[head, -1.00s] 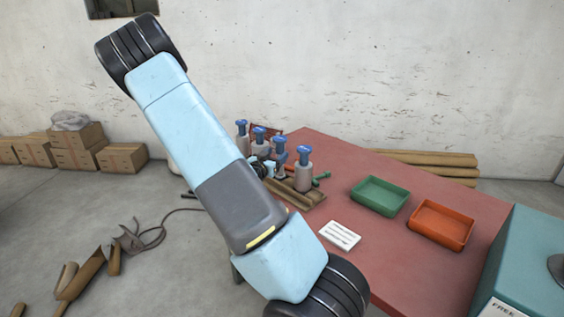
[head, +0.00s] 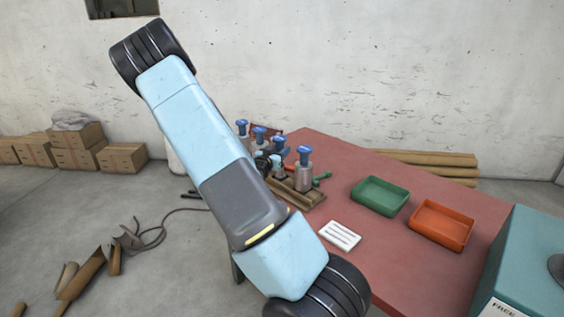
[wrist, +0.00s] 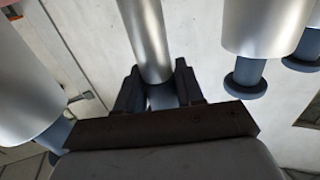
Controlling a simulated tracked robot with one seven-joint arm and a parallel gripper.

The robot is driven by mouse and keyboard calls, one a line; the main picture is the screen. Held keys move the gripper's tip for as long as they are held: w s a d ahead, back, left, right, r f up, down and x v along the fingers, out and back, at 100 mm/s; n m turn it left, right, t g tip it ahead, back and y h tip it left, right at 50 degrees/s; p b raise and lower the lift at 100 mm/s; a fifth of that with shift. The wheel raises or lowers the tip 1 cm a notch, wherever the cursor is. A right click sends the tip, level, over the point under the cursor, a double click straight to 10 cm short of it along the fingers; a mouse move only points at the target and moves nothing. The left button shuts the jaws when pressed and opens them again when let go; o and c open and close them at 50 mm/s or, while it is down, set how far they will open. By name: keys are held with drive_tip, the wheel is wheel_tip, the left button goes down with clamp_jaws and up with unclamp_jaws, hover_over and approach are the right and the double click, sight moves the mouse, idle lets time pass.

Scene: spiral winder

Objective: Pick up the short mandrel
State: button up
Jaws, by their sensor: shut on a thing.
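Several silver mandrels with blue caps stand in a row on a wooden rack (head: 305,199) in the head view. The nearest is a wide mandrel (head: 304,178). My gripper (wrist: 160,90) shows in the wrist view with its two dark fingers on either side of the blue neck of a slim silver mandrel (wrist: 147,38), and it is shut on it. That mandrel's far end runs out of the picture, so its length is cut off. In the head view my gripper (head: 267,162) is small and partly hidden by my forearm, beside the rack.
Wider mandrels stand close on the left (wrist: 22,85) and right (wrist: 262,28) in the wrist view. A white card (head: 340,235), a green tray (head: 378,211) and an orange tray (head: 440,239) lie on the red table (head: 400,270). A teal box (head: 530,250) stands at the right.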

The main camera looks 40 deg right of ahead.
clamp_jaws()
drive_tip(key=shift+r, duration=0.1)
drive_tip(key=shift+r, duration=0.55)
drive_tip(key=s+a+r, duration=0.3)
drive_tip(key=a+r, duration=0.3)
drive_tip(key=r, duration=0.2)
drive_tip(key=s+a+r, duration=0.3)
drive_tip(key=a+r, duration=0.3)
drive_tip(key=r, duration=0.2)
drive_tip(key=shift+a+r, duration=0.35)
